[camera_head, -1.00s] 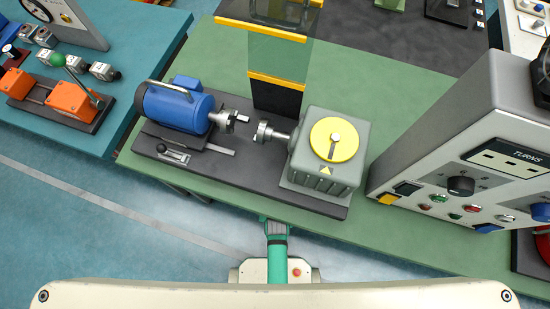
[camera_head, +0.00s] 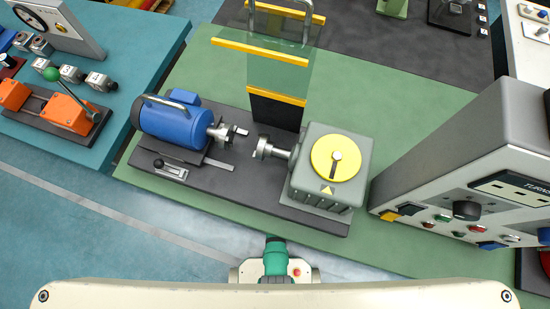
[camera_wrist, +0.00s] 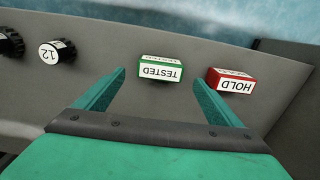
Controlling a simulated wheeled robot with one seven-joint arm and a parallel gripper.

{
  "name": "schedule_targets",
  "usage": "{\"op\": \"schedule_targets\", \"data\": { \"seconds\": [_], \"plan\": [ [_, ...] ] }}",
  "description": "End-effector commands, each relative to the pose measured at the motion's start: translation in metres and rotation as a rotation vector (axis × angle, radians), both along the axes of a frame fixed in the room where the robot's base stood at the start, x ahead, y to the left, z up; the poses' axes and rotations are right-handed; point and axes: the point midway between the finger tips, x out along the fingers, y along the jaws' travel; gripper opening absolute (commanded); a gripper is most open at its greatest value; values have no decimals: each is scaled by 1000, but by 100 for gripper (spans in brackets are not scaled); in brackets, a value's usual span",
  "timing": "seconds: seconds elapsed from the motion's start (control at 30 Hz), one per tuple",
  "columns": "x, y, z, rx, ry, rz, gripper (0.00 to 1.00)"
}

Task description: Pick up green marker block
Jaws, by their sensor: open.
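The green marker block (camera_wrist: 161,70) is a small green-edged block with a white face reading "TESTED", upside down in the wrist view. It sits on a grey surface. My gripper (camera_wrist: 158,77) is open and empty, with one green finger on each side of the block in the picture. I cannot tell how far the fingertips are from it. I cannot make out the block or my gripper's fingers in the head view.
A red block (camera_wrist: 231,83) reading "HOLD" sits close to the right finger. In the head view, a blue motor (camera_head: 178,120), a grey gearbox (camera_head: 330,165) and a control box (camera_head: 450,150) stand on the green table (camera_head: 400,85).

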Motion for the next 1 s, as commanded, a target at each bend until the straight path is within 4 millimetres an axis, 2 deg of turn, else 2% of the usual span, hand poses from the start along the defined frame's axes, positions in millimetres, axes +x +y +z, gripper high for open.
{"op": "schedule_targets", "data": {
  "seconds": [0.23, 0.6, 0.97, 1.0],
  "plan": [
    [-1, 0, -12, 0, 0, 1, 88],
    [-2, 1, -51, 0, -1, 1, 88],
    [-2, 0, -56, 0, -1, 1, 88],
    [-2, 0, -56, 0, -1, 1, 81]
  ]
}}
